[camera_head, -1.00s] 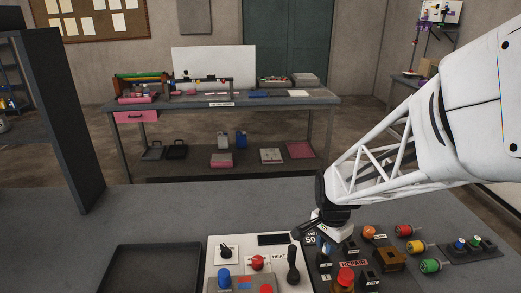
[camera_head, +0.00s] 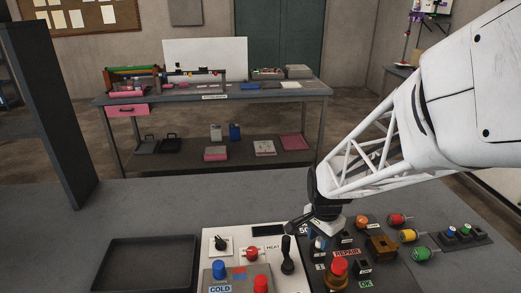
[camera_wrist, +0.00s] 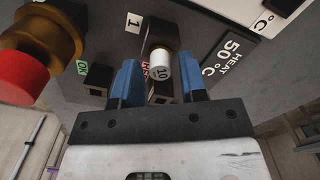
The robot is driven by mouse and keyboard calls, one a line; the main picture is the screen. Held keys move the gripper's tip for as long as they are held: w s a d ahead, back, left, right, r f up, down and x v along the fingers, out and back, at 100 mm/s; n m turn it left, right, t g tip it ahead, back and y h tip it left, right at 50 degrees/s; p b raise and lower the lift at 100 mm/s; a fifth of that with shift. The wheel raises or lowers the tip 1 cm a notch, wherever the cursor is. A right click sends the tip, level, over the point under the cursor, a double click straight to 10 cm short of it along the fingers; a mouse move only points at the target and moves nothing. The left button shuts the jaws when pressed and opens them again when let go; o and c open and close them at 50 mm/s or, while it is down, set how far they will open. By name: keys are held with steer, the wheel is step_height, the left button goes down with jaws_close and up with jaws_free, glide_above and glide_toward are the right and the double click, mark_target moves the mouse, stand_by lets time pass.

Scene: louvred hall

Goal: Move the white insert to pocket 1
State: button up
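The white insert (camera_wrist: 161,66) is a small white cylinder marked 10. In the wrist view it stands between the two blue fingers of my gripper (camera_wrist: 160,84), with a visible gap on each side, so the gripper looks open around it. Its far end meets a black block (camera_wrist: 157,29) beside a label reading 1 (camera_wrist: 133,21); I cannot tell how deep it sits. In the head view my gripper (camera_head: 318,243) is low over the dark panel (camera_head: 310,283), and the insert is not clearly visible there.
A red-topped button (camera_head: 338,267) stands close in front of my gripper. A black lever (camera_head: 287,255) rises to its left, and an orange-brown block (camera_head: 381,247) sits to its right. Several coloured plugs lie further right. A black tray (camera_head: 150,265) at the left is empty.

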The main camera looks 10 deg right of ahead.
mark_target(320, 239)
steer(key=shift+o, duration=0.8)
steer(key=shift+r, duration=0.1)
steer(key=shift+r, duration=2.4)
steer(key=shift+r, duration=0.15)
step_height(320, 239, up, 8)
steer(key=shift+f, duration=0.2)
steer(key=shift+s, duration=0.1)
steer(key=s+a+r+n+t, duration=0.1)
steer(key=s+a+n, duration=0.1)
steer(key=s+n, duration=0.4)
steer(key=s+a+r+n+t, duration=0.1)
steer(key=s+n, duration=0.4)
steer(key=s, duration=0.5)
steer(key=shift+a+r+n+t, duration=0.35)
steer(key=shift+a+r, duration=0.2)
steer(key=shift+r, duration=0.25)
